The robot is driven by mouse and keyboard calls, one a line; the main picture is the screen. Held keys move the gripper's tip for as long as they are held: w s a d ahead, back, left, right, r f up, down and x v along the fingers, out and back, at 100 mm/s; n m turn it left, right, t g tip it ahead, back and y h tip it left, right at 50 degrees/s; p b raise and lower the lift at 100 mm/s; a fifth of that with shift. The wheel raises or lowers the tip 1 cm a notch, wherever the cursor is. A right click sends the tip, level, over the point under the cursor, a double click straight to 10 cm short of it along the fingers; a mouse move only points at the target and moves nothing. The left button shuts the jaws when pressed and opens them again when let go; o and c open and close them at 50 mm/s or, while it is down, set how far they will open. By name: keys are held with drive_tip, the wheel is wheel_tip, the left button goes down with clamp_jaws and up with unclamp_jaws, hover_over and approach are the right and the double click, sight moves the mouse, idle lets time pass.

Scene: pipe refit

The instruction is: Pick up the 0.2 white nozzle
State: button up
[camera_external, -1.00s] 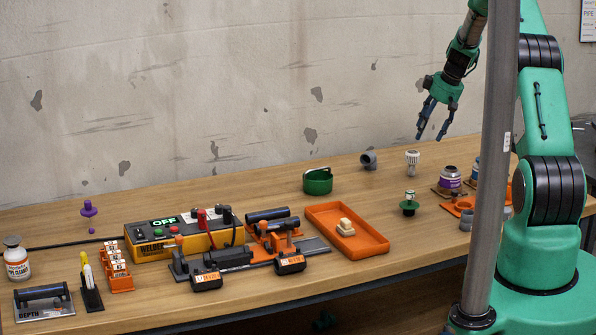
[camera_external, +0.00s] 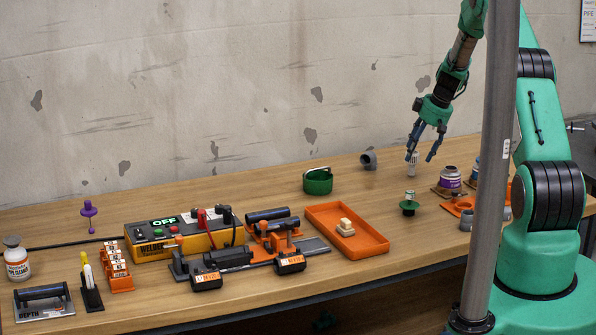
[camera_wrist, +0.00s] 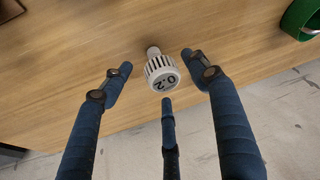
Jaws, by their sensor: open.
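The white nozzle (camera_wrist: 162,72) marked 0.2 stands upright on the bench, seen from above in the wrist view. It also shows in the external view (camera_external: 412,164), partly covered by my fingers. My gripper (camera_wrist: 160,78) is open, with blue fingers spread on both sides of the nozzle and a third finger below it in the picture. In the external view my gripper (camera_external: 424,158) points down just above and around the nozzle's top. I cannot tell whether any finger touches it; nothing is held.
A grey pipe elbow (camera_external: 369,160) and a green round container (camera_external: 317,181) stand to the left. A green-based piece (camera_external: 409,207) stands in front, and a purple-labelled jar (camera_external: 450,178) to the right. An orange tray (camera_external: 376,247) lies further left. The wall is close behind.

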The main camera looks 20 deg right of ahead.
sight(411, 162)
drive_tip(key=shift+f, duration=0.1)
drive_tip(key=shift+b+x, duration=0.55)
drive_tip(key=shift+x, duration=2)
drive_tip(key=shift+c, duration=0.5)
drive_tip(key=c, duration=1.1)
